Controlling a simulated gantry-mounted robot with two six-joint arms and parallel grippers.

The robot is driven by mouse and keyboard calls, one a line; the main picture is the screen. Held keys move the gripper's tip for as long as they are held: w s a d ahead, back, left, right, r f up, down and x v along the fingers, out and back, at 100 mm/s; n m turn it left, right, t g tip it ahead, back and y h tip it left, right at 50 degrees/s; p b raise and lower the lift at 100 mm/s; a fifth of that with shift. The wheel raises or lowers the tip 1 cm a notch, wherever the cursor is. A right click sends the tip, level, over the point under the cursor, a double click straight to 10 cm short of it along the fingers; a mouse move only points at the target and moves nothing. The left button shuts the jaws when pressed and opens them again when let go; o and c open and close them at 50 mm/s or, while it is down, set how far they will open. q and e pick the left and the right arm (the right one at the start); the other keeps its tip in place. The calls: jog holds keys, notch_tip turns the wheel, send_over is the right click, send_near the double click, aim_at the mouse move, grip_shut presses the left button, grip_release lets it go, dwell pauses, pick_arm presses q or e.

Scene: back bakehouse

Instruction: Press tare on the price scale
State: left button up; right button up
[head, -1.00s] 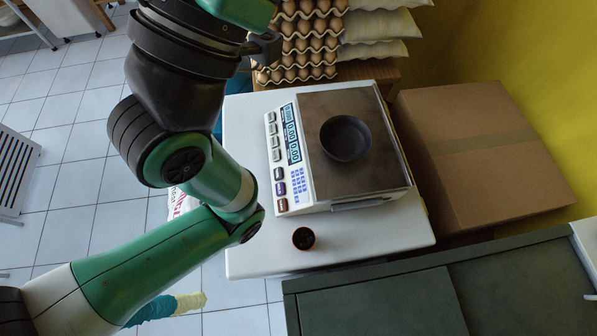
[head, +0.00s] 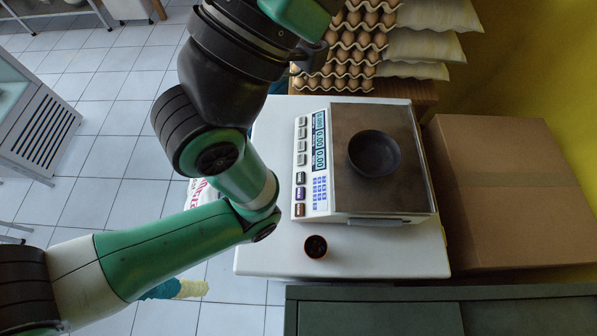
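The price scale (head: 341,207) stands on a white table, its keypad and lit display (head: 320,140) on the left side of its steel pan. The small digits look like zeros but are hard to read. A column of grey keys (head: 301,146) runs beside the display, with a dark, a purple and a brown key (head: 299,210) below. I cannot read the key labels, so I cannot tell which is tare. A dark bowl (head: 374,153) sits on the pan. My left arm rises left of the scale and leaves the top edge; its gripper is out of frame. My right gripper is not in view.
A small dark cup with an orange rim (head: 316,246) stands on the white table (head: 385,262) in front of the scale. Egg trays (head: 347,52) and sacks (head: 430,45) are behind. A cardboard box (head: 510,190) is at right. A green cabinet (head: 380,318) is in front.

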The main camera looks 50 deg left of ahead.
pick_arm(q)
grip_shut()
dwell(1.4)
